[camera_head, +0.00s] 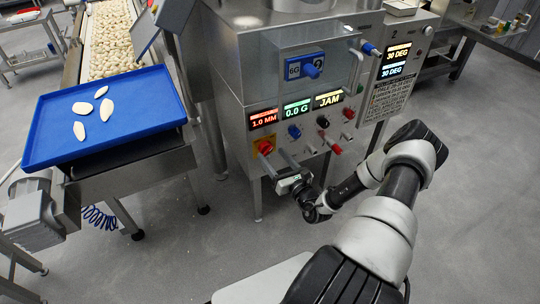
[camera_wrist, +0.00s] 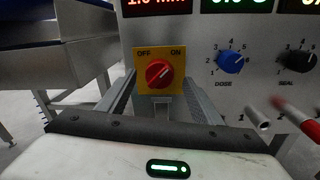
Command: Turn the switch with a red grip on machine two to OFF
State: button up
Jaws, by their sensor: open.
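The switch with a red grip (camera_wrist: 159,74) sits on a yellow plate marked OFF at left and ON at right. Its grip slants up to the right, toward ON. In the head view the switch (camera_head: 265,147) is at the lower left of the machine's front panel. My gripper (camera_head: 273,163) is just in front of it, pointing at the panel. In the wrist view my gripper (camera_wrist: 160,92) is open, one finger on each side of the yellow plate, with nothing between them. I cannot tell whether the fingertips reach the grip's depth.
Right of the switch are a blue dose knob (camera_wrist: 230,61), a black seal knob (camera_wrist: 296,63) and a red-tipped lever (camera_wrist: 297,118). Displays (camera_head: 297,108) above read 1.0 MM, 0.0 G and JAM.

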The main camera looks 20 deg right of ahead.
aim_at(267, 149)
jog(key=shift+w+a, duration=0.15)
jog(key=shift+w, duration=1.3)
jog(key=shift+c, duration=0.5)
jog(key=c, duration=1)
jog(key=shift+o, duration=0.2)
